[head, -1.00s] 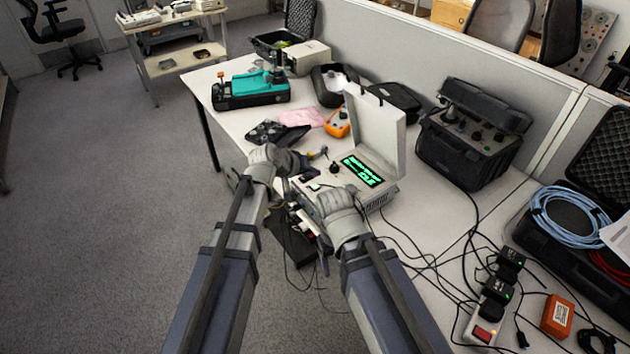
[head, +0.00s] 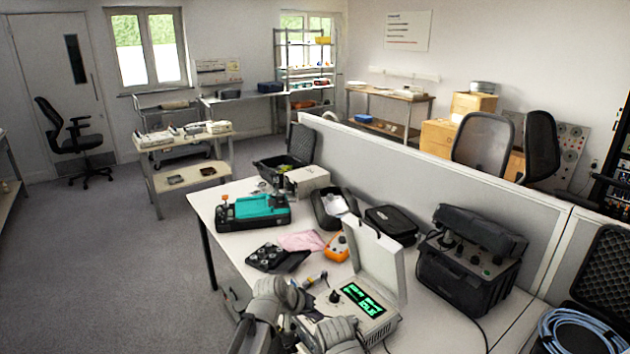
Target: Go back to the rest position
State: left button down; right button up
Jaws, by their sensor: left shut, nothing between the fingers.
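My left gripper (head: 302,299) is low in the head view, beside the left edge of the white case-type calibrator (head: 333,312). Its fingers are shut with nothing between them. The calibrator's lid (head: 372,262) stands open and its screen shows green text. Of my right arm only the grey wrist shows at the bottom edge, in front of the calibrator. Its fingers are out of view.
A black flat device (head: 277,259), a pink cloth (head: 301,241), an orange meter (head: 337,246) and a teal instrument (head: 250,212) lie on the white table (head: 228,245). A large black case (head: 468,272) stands right, before a grey partition (head: 400,180).

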pick_arm(q)
jog(key=s+a+f+m+g+y, duration=0.1)
jog(key=s+a+g+y, duration=0.1)
jog(key=s, duration=0.8)
jog(key=s+a+f+m+g+y+p, duration=0.1)
jog(key=s+a+m+g+y, duration=0.1)
jog(key=s, duration=0.9)
jog(key=a+g+y, duration=0.1)
jog(key=a+y, duration=0.1)
jog(key=shift+f+g+y, duration=0.3)
jog(key=shift+y, duration=0.1)
jog(key=shift+a, duration=0.1)
